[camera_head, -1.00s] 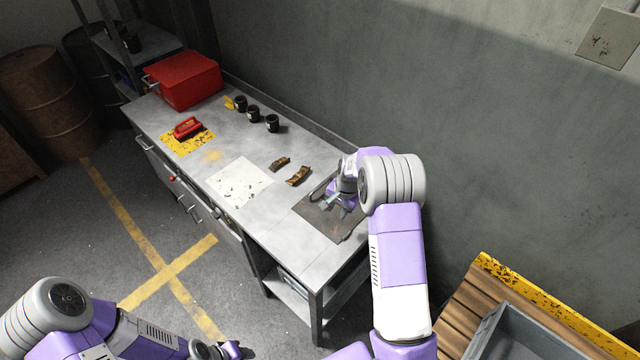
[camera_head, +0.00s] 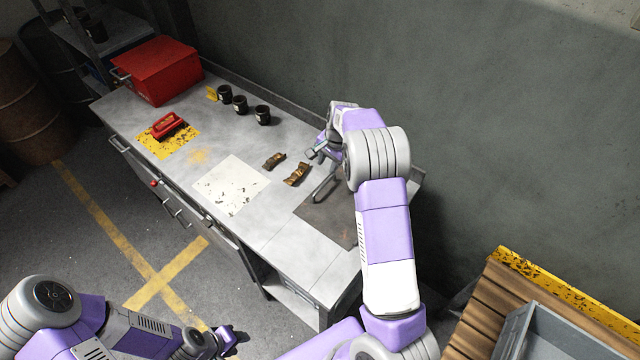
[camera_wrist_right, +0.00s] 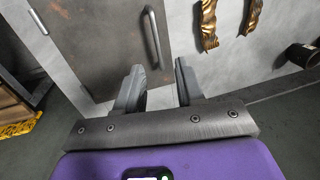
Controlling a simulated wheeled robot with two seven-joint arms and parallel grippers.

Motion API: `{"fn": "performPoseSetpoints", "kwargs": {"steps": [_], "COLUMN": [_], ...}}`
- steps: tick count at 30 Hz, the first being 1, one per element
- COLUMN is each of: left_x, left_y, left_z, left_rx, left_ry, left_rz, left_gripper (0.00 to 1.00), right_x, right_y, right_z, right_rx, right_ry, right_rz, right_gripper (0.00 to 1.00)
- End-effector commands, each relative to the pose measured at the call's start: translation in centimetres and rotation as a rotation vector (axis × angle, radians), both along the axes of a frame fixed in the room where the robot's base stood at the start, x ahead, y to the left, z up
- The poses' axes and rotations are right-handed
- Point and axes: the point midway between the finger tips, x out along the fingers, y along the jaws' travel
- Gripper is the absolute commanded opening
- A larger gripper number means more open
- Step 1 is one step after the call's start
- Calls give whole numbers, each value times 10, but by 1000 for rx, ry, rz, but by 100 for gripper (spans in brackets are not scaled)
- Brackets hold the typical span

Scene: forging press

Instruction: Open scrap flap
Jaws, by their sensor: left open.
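The scrap flap (camera_head: 328,215) is a dark flat plate at the near right end of the grey bench, partly hidden by my right arm. It lies level with the bench top. Its bar handle (camera_head: 325,187) stands at the plate's far edge; it also shows in the right wrist view (camera_wrist_right: 154,38). My right gripper (camera_head: 318,154) is beyond the handle, above the bench. In the right wrist view its two fingers (camera_wrist_right: 160,86) are apart with nothing between them, and the handle is ahead of them, not touched. My left gripper (camera_head: 236,340) is open and empty, low over the floor.
Two brown curled scraps (camera_head: 285,168) lie beside the flap. Several dark cups (camera_head: 242,105) stand at the bench's back. A red box (camera_head: 158,72), a red tool (camera_head: 168,126) and a white sheet (camera_head: 231,184) are farther left. A grey crate (camera_head: 560,335) sits at lower right.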

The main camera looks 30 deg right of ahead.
Motion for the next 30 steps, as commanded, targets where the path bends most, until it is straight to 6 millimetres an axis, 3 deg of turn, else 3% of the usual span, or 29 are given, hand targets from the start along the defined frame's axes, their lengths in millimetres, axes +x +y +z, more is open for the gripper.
{"fn": "performPoseSetpoints", "kwargs": {"steps": [1,9,14,24,30], "left_x": [0,0,0,0,0], "left_y": [0,0,0,0,0], "left_z": [-14,-41,-42,-43,-44], "left_rx": [0,0,0,0,0], "left_ry": [0,0,0,-1,0], "left_rz": [0,0,0,0,0], "left_gripper": [43,43,43,43,43], "right_x": [0,0,2,11,13], "right_y": [0,0,1,5,6], "right_z": [-14,-42,-55,-104,-115], "right_rx": [0,0,1,0,1], "right_ry": [0,0,4,1,0], "right_rz": [0,0,0,1,0], "right_gripper": [38,38,38,38,38]}}
